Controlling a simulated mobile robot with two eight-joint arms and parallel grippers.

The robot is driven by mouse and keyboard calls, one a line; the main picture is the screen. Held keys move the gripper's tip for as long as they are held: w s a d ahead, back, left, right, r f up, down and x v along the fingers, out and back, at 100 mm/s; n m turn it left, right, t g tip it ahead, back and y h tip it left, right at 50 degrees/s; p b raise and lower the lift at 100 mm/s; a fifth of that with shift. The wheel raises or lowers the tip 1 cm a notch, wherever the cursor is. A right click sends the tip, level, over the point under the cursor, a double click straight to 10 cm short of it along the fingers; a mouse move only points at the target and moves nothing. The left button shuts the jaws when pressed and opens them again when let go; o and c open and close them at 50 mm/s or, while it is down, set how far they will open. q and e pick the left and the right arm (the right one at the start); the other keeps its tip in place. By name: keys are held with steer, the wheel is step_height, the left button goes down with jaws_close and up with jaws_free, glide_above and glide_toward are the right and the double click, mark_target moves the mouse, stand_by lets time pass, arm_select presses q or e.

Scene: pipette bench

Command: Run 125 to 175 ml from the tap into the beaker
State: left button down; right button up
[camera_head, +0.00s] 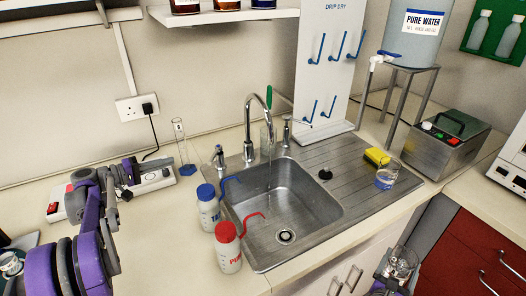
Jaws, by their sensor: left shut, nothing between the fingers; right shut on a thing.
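The sink tap (250,128) is a chrome gooseneck behind the steel sink (310,195), and a thin stream seems to hang below its spout. A pure water tank (412,35) has a white tap with a blue lever (388,54). A small glass beaker (387,177), bluish at the bottom, stands on the drainer at the right. My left gripper (131,172) is shut and empty above the counter at the left. My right gripper (400,262) is low in front of the counter, shut on a clear glass vessel; its level cannot be read.
Two wash bottles, blue-capped (208,208) and red-capped (228,250), stand at the sink's left edge. A measuring cylinder (183,148) stands behind them. A yellow sponge (377,156) lies by the beaker. A grey metal box (445,145) is at the right.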

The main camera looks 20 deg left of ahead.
arm_select(q)
glide_toward(215, 156)
steer(key=w+a, duration=0.2)
steer(key=w, duration=0.1)
arm_select(e)
steer(key=shift+r, duration=0.25)
steer(key=shift+w, duration=0.1)
arm_select(q)
steer(key=d, duration=0.2)
steer(key=w+d, duration=0.1)
steer(key=shift+d+f, duration=0.4)
steer(key=shift+d, duration=0.15)
